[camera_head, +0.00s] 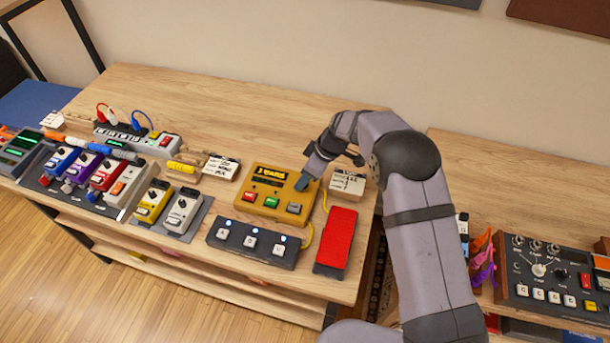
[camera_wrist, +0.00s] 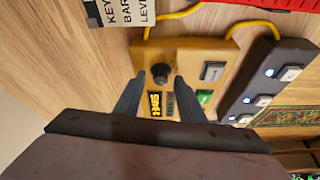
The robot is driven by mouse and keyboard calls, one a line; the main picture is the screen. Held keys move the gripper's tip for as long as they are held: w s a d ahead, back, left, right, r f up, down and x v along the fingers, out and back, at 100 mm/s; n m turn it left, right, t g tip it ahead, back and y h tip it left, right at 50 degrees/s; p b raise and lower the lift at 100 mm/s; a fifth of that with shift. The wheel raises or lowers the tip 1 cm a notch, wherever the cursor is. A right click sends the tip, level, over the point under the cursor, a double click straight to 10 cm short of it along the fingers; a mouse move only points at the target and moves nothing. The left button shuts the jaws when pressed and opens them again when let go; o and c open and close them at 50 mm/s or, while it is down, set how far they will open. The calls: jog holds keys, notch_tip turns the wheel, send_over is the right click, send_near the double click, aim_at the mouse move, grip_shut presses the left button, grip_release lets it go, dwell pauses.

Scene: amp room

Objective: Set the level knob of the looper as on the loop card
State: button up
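The looper (camera_head: 264,190) is a yellow box with a dark display and red, green and grey buttons on the bench. Its black level knob (camera_wrist: 160,73) shows in the wrist view; in the head view my gripper hides it. My gripper (camera_head: 304,182) is over the looper's right back corner. In the wrist view its two fingers are apart, one on each side of the knob; I cannot tell whether they touch it. The loop card (camera_head: 347,182) stands right of the looper. In the wrist view the card (camera_wrist: 122,10) shows KEY, BAR and LEVEL, cut off at the edge.
A dark footswitch box (camera_head: 253,242) with several lit buttons is in front of the looper. A red pedal (camera_head: 337,240) lies at right, with yellow cables nearby. Several pedals and another card (camera_head: 221,167) are at left. The bench behind is clear.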

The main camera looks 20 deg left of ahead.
grip_shut()
